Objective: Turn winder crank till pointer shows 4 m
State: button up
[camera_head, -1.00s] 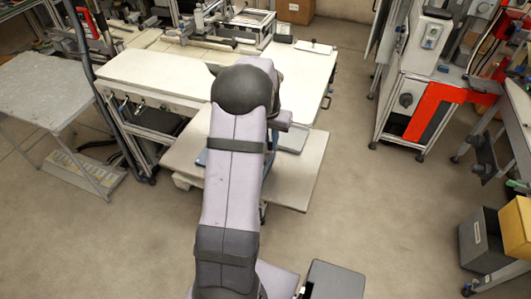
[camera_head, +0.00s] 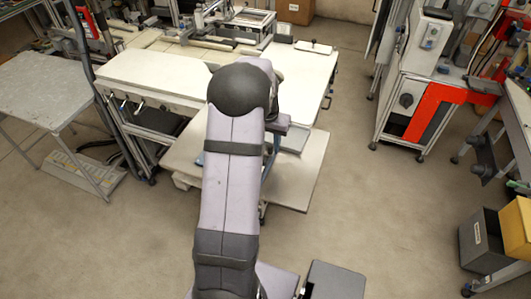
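My arm reaches from the bottom of the picture up to the white workbench and hides part of it. My gripper is not in view; it is hidden behind the arm's dark elbow and the links. No winder, crank, pointer or scale can be made out. A frame-like apparatus (camera_head: 225,22) stands at the back of the workbench (camera_head: 150,72), but I cannot tell whether it is the winder.
A grey tray-like item (camera_head: 291,138) lies on the lower shelf (camera_head: 303,180), right of my arm. A grey side table (camera_head: 45,88) stands at left. A red-framed machine (camera_head: 430,112) and a yellow box (camera_head: 514,226) are at right. The floor between is clear.

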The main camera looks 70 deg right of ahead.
jog(key=shift+s, duration=0.15)
jog(key=shift+r, duration=0.1)
jog(key=shift+r+p, duration=2.7)
jog(key=shift+r, duration=0.8)
jog(key=shift+d, duration=0.1)
